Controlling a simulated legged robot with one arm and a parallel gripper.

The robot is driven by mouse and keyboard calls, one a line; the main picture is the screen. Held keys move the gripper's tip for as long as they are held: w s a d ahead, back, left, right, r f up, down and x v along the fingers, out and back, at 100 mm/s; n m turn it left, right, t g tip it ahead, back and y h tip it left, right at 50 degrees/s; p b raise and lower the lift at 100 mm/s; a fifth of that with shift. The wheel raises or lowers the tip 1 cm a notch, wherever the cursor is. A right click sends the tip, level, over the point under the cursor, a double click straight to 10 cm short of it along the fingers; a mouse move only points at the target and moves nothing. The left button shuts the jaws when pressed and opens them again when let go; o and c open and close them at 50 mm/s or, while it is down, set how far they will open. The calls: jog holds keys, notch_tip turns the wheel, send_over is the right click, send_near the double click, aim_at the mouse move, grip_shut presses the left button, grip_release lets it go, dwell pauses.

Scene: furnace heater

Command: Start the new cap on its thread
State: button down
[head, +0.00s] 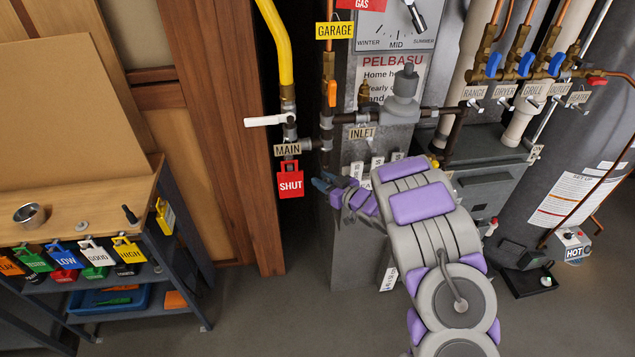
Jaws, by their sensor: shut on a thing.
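My gripper (325,184), with dark bluish fingers, is at the lower end of the dark vertical gas pipe (326,158), just below the tee left of the INLET tag. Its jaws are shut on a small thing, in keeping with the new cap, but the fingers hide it. I cannot make out the cap itself or the thread. From this view I cannot tell whether the cap touches the pipe end or sits square to it.
A red SHUT tag (290,180) hangs close left of my gripper, under the MAIN valve with its white handle (265,121). The grey furnace cabinet (357,250) stands behind. A workbench (120,200) at left holds a metal cup (29,214) and small parts.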

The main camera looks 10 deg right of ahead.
jog(key=shift+d+r, duration=0.45)
jog(key=shift+r, duration=0.15)
jog(key=shift+d+r+p, duration=0.15)
jog(key=shift+r+p, duration=0.25)
jog(key=shift+p, duration=0.1)
jog(key=shift+a+r+p, duration=0.2)
jog(key=shift+r+p, duration=0.4)
jog(key=shift+r, duration=0.35)
jog(key=shift+a+p, duration=0.5)
jog(key=shift+d, duration=0.35)
dwell(0.5)
jog(key=shift+a, duration=0.2)
